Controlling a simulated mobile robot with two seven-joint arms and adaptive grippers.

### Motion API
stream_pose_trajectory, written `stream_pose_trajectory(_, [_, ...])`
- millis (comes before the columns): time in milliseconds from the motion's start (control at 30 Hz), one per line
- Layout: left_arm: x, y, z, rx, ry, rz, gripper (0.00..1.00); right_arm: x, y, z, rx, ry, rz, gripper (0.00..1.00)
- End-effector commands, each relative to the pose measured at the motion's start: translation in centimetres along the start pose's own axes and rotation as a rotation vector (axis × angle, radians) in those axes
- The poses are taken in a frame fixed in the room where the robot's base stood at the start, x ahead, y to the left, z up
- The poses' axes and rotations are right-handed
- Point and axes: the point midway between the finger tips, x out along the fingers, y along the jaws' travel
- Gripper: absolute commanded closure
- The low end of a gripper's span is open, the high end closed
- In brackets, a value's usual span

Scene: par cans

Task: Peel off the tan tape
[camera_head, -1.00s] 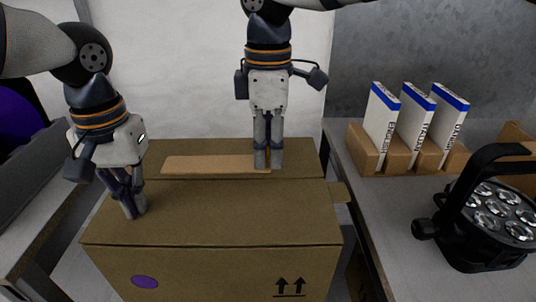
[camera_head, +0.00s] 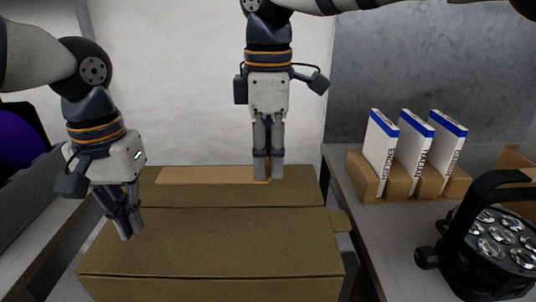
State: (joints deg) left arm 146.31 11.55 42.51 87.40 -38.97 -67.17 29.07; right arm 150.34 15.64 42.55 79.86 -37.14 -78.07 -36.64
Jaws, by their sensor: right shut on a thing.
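A closed brown cardboard box (camera_head: 230,240) stands in front of me, with a seam across its top. A lighter tan tape strip (camera_head: 205,175) runs left to right near the box's back edge. My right gripper (camera_head: 268,177) points down and is shut on the right end of the tan tape. The strip shows over the rear flap; how much of it still sticks is unclear. My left gripper (camera_head: 131,236) points down with its fingertips together at the left part of the box top, left of the tape, and seems empty. Whether it touches the box is unclear.
To the right, a grey table holds several items: white-and-blue booklets (camera_head: 417,145) in a cardboard holder (camera_head: 365,182) and a black par can light (camera_head: 490,240). A grey case with something purple (camera_head: 18,140) is at the left. A small side flap (camera_head: 341,221) sticks out right of the box.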

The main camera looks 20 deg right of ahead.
Motion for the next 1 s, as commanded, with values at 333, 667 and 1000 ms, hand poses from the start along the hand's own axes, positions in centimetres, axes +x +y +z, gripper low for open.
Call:
stream_pose_trajectory(333, [-4.4, 0.0, -0.1, 0.000, 0.003, -0.001, 1.00, 0.0, 0.0, 0.0, 0.000, 0.000, 0.001, 1.00])
stream_pose_trajectory(667, [-5.1, 0.0, 0.0, 0.001, 0.000, 0.001, 1.00, 0.0, 0.0, 0.0, 0.000, 0.000, 0.001, 1.00])
stream_pose_trajectory(1000, [-5.1, 0.0, 0.0, 0.001, 0.000, 0.001, 1.00, 0.0, 0.0, 0.0, 0.000, 0.000, 0.001, 1.00])
